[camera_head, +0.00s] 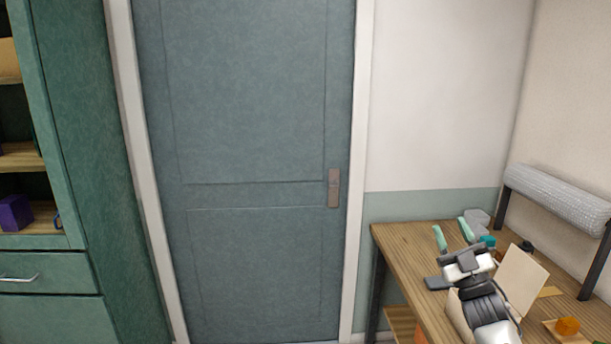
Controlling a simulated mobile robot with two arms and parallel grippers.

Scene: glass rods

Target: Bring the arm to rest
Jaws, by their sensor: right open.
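My right gripper (454,236) is over the wooden workbench (395,237) at the lower right, its arm coming up from the bottom edge. Its two pale green fingers point away from me and stand apart. I see nothing between them. The gripper body hides part of the bench top. My left arm and gripper are not in view. I cannot make out any glass rods.
A cream panel (522,278) stands tilted beside the right arm. A bubble-wrap roll (560,195) is mounted above the bench's right side. An orange block (567,326) is near the front. A closed door (250,130) and green cabinet (75,130) stand left.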

